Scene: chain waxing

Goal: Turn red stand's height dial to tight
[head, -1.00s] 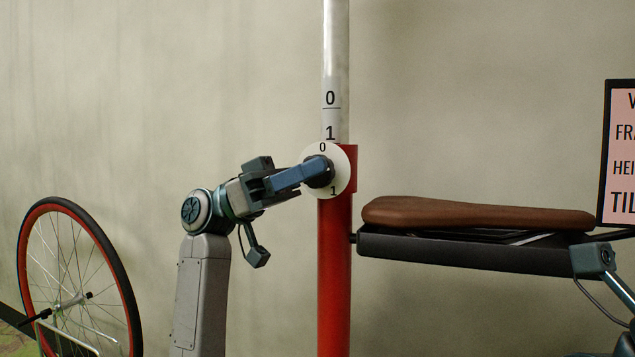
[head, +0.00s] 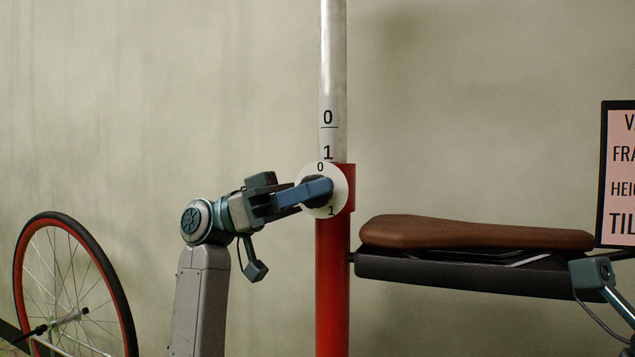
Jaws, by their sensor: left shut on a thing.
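The red stand (head: 333,275) is upright in the middle of the head view, with a silver tube (head: 334,60) rising out of its red sleeve. The tube carries a scale marked 0 above 1. The white round height dial (head: 340,203) sits at the top of the sleeve, marked 0 at its top and 1 at its lower right. A blue lever (head: 305,192) on a dark hub points left and slightly down. My left gripper (head: 282,197) is shut on the lever's outer end.
A brown saddle (head: 470,233) on a dark bar is to the right of the stand. A red-rimmed wheel (head: 74,285) stands at the far left. A pink sign (head: 618,175) is cut off at the right edge. A plain wall is behind.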

